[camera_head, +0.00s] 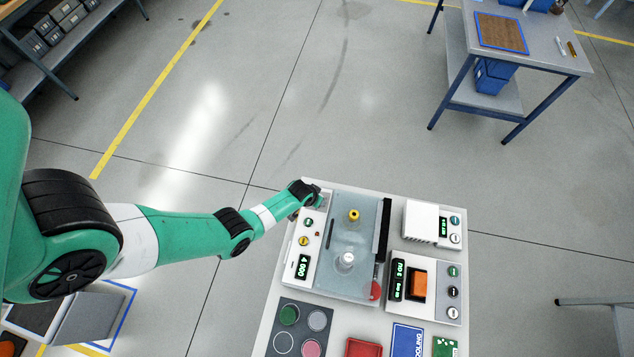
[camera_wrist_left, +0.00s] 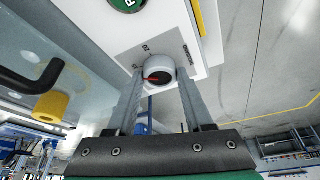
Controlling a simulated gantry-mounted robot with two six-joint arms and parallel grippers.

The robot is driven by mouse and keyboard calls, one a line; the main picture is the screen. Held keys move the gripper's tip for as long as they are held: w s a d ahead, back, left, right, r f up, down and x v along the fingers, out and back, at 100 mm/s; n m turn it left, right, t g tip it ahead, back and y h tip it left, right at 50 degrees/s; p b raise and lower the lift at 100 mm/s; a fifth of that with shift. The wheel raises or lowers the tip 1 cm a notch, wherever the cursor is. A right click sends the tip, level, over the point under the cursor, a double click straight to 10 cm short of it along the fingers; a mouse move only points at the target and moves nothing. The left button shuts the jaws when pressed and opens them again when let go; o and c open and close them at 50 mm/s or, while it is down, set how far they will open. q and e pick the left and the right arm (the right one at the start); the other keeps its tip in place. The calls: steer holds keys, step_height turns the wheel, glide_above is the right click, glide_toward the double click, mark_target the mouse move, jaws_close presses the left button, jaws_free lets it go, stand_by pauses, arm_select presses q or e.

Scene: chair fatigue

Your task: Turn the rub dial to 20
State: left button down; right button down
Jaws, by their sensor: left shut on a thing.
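The rub dial (camera_wrist_left: 158,68) is a small round white knob with a dark face and a red pointer mark. In the head view my left gripper (camera_head: 310,196) is at the far left corner of the test machine (camera_head: 344,280), and the dial is hidden there. My right gripper is not in view.
A green button (camera_wrist_left: 128,3) is on the panel beyond the dial. A yellow knob (camera_head: 354,215) stands on the machine's grey plate. An orange switch (camera_head: 417,284) is on a box to the right. A blue-legged table (camera_head: 550,45) stands at the back right; open floor lies between.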

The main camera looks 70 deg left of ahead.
arm_select(q)
steer(key=m+h, duration=0.1)
steer(key=m, duration=0.1)
steer(key=shift+a+m, duration=0.1)
steer(key=shift+m, duration=0.2)
steer(key=m+b, duration=0.1)
steer(key=m, duration=0.1)
steer(key=m+t+h+b, duration=0.1)
steer(key=m, duration=0.1)
steer(key=shift+a+m+h, duration=0.15)
steer(key=shift+m+h, duration=0.15)
steer(key=shift+a+m+h, duration=0.1)
steer(key=shift+m+h, duration=0.8)
steer(key=shift+m, duration=1.2)
steer(key=shift+g, duration=0.3)
steer(key=shift+c, duration=1.5)
jaws_free()
